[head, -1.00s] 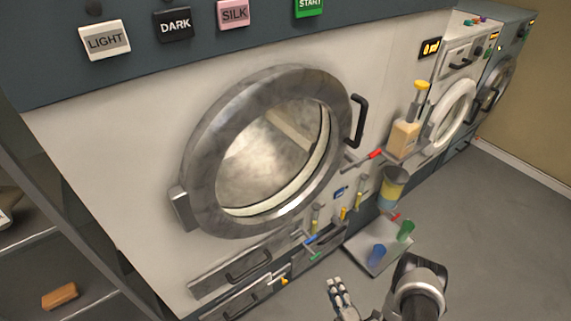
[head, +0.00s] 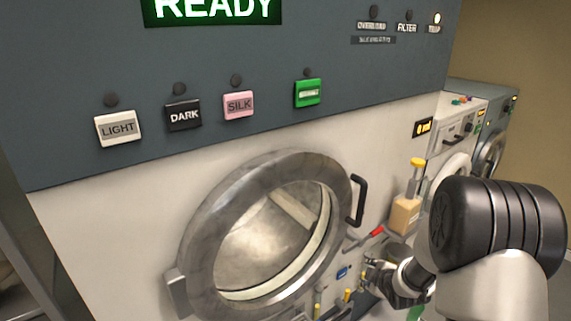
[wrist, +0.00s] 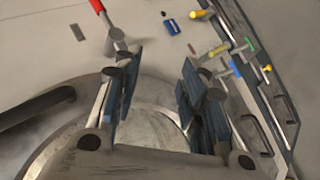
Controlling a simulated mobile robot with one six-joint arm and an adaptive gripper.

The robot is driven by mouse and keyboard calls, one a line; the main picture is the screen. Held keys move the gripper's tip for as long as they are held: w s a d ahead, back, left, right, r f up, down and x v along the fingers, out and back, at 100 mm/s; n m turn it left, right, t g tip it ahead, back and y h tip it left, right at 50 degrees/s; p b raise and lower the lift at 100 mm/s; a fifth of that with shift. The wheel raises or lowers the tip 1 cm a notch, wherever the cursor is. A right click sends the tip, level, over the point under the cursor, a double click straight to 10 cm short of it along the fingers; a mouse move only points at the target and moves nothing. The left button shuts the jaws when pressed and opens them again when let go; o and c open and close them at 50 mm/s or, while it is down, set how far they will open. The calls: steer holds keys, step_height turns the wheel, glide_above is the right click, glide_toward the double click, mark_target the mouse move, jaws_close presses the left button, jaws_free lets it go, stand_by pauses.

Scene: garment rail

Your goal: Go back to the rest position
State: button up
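My gripper (head: 372,272) shows in the head view at the lower right, in front of the washing machine and to the right of its round door (head: 195,235). The door looks shut, with a metal ring and a black handle (head: 358,200). In the wrist view my gripper (wrist: 158,92) has its two fingers well apart. Nothing is between them; the door's metal rim and glass lie behind. The gripper looks empty and touches nothing that I can make out. My dark arm joint hides part of the machines at the right.
A control panel with LIGHT (head: 118,129), DARK (head: 183,115), SILK (head: 239,104) and green (head: 308,93) buttons sits above the door. A lit READY display (head: 213,9) is at the top. A red-handled valve (wrist: 98,6) and coloured levers (wrist: 236,66) stick out close by. A tan bottle (head: 404,215) stands right.

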steer(key=s+a+r+m+g+h, duration=0.1)
steer(key=s+a+r+m, duration=0.15)
steer(key=s+r, duration=0.45)
steer(key=s+a+r+m+g, duration=0.1)
steer(key=s+r+m, duration=0.35)
steer(key=r, duration=0.55)
steer(key=s+a+r+m+g, duration=0.1)
steer(key=s+a+r+m, duration=0.1)
steer(key=s, duration=1)
steer(key=s+a+r+m+g+y, duration=0.1)
steer(key=s+a+r+m, duration=0.2)
steer(key=s, duration=0.9)
steer(key=shift+s+a+m+g, duration=0.25)
steer(key=shift+a+m, duration=0.55)
steer(key=shift+a, duration=0.4)
steer(key=shift+w+r, duration=0.1)
